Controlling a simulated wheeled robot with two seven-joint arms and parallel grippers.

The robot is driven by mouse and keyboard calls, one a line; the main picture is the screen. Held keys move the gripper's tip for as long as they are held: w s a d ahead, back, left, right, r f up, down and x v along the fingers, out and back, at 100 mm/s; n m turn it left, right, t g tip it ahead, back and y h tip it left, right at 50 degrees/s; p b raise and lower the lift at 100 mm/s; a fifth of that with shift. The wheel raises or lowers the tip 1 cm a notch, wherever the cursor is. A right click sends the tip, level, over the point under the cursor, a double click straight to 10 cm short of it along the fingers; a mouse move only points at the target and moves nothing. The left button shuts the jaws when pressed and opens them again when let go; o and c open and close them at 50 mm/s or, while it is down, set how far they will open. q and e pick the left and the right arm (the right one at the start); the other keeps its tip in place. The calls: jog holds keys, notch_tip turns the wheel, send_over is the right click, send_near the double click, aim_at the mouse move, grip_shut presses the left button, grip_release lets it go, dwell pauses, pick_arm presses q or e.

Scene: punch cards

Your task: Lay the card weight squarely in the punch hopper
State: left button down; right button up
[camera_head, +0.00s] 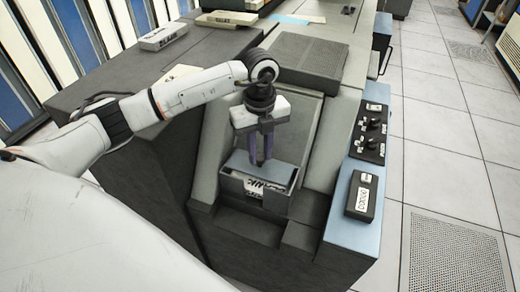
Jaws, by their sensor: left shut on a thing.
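My left gripper (261,161) points straight down over the punch hopper (254,196), with its two dark purple fingers close together. It is shut on the card weight (282,175), a flat blue-grey block under the fingertips. The weight is at the hopper's mouth and looks roughly in line with its walls. Whether it touches what is below is hard to tell. White material with black lettering shows below the weight at the hopper's front. The fingers hide part of the weight. My right gripper is not in view.
A control panel with dark knobs (371,133) and a black labelled box (362,195) are on the right edge of the machine. A ribbed dark cover (310,60) lies behind the hopper. Labelled card stacks (163,36) lie on the dark top at the back left.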

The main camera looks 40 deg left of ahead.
aim_at(260, 166)
pick_arm(q)
jog(key=shift+f, duration=0.1)
dwell(0.6)
jog(key=shift+f+b, duration=1.1)
jog(key=shift+f, duration=0.5)
jog(key=shift+f+b, duration=0.5)
jog(key=shift+f, duration=0.5)
jog(key=c, duration=1.4)
grip_release()
jog(key=shift+c, duration=0.2)
notch_tip(260, 166, up, 10)
jog(key=shift+r, duration=0.15)
